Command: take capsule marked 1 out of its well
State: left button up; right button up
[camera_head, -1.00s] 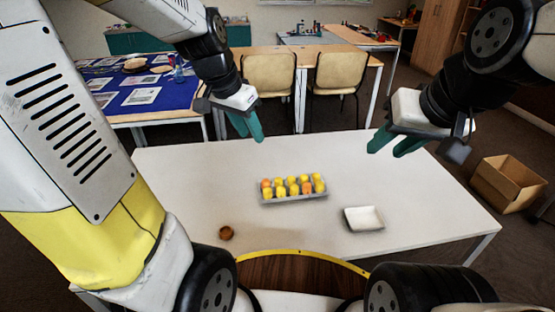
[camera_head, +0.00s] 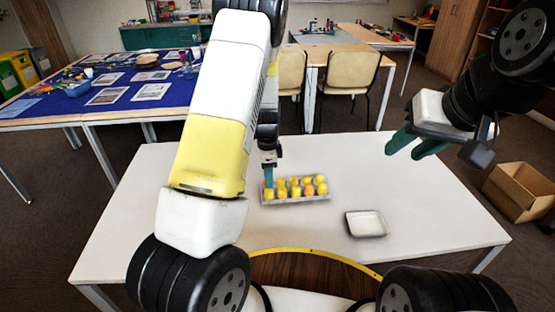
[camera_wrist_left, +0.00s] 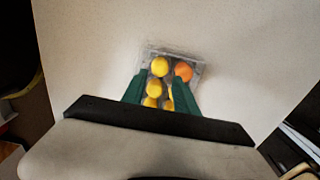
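The grey tray (camera_head: 300,199) on the white table holds two rows of yellow and orange capsules (camera_head: 295,189). Their markings are too small to read, so I cannot tell which one is marked 1. My left gripper (camera_head: 268,182) points down at the tray's left end, partly hidden by its own arm. In the left wrist view its green fingers (camera_wrist_left: 161,88) are apart, with yellow capsules (camera_wrist_left: 152,101) between them. An orange capsule (camera_wrist_left: 183,70) shows by the tip of the right-hand finger. My right gripper (camera_head: 412,147) is open and empty above the table's right side.
A white square dish (camera_head: 366,224) stands right of the tray, nearer to me. The white table (camera_head: 420,200) is clear around them. A cardboard box (camera_head: 517,190) is on the floor at right. Chairs and a blue-topped table (camera_head: 135,75) stand behind.

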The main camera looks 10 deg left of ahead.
aim_at(269, 190)
pick_arm(q)
jog(key=shift+f, duration=2.85)
jog(key=c, duration=0.3)
jog(key=shift+r, duration=0.1)
jog(key=shift+r, duration=3.4)
